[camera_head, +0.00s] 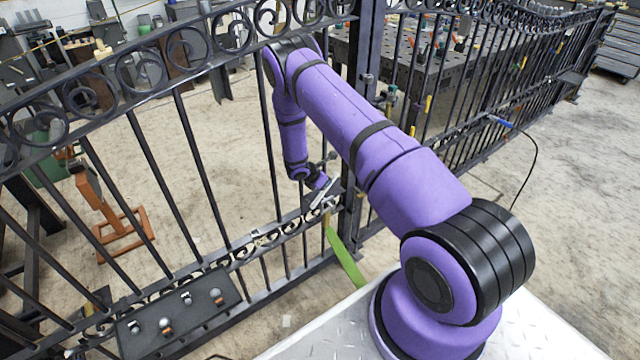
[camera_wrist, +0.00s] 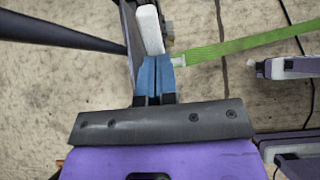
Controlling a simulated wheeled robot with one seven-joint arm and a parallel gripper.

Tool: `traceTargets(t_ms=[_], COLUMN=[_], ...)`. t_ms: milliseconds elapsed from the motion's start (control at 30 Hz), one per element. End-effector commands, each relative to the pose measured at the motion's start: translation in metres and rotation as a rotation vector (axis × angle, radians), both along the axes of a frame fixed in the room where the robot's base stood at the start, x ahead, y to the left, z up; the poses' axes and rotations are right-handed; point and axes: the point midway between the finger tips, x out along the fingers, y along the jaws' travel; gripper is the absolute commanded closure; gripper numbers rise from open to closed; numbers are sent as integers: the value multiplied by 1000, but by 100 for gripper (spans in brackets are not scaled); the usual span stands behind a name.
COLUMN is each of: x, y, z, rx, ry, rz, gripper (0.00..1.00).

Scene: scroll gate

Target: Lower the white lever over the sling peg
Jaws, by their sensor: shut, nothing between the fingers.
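The white lever (camera_wrist: 150,30) shows in the wrist view as a pale bar just beyond my fingertips. My gripper (camera_wrist: 154,72) is shut, with its blue fingers together and nothing held. The fingertips overlap the lever's near end in the picture; I cannot tell whether they touch. The green sling (camera_wrist: 230,46) runs from the right to a pale end beside the fingertips. A small metal piece (camera_wrist: 169,31), possibly the sling peg, shows right of the lever. In the head view the green sling (camera_head: 343,257) hangs below the gate latch area, and my gripper (camera_head: 322,190) is small there.
The black iron gate (camera_head: 197,165) with upright bars and scrolls stands around my arm. A dark panel with several knobs (camera_head: 178,318) is mounted low at left. A dark bar (camera_wrist: 60,30) crosses the wrist view's upper left. Concrete floor lies beyond.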

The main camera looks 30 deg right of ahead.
Motion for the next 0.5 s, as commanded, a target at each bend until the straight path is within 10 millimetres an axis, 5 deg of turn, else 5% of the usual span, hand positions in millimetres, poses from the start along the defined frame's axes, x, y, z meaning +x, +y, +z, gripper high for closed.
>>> traceTargets(t_ms=[500], x=[1], y=[-35], z=[-31], rx=[392], ry=[9], rz=[-6], gripper=[100])
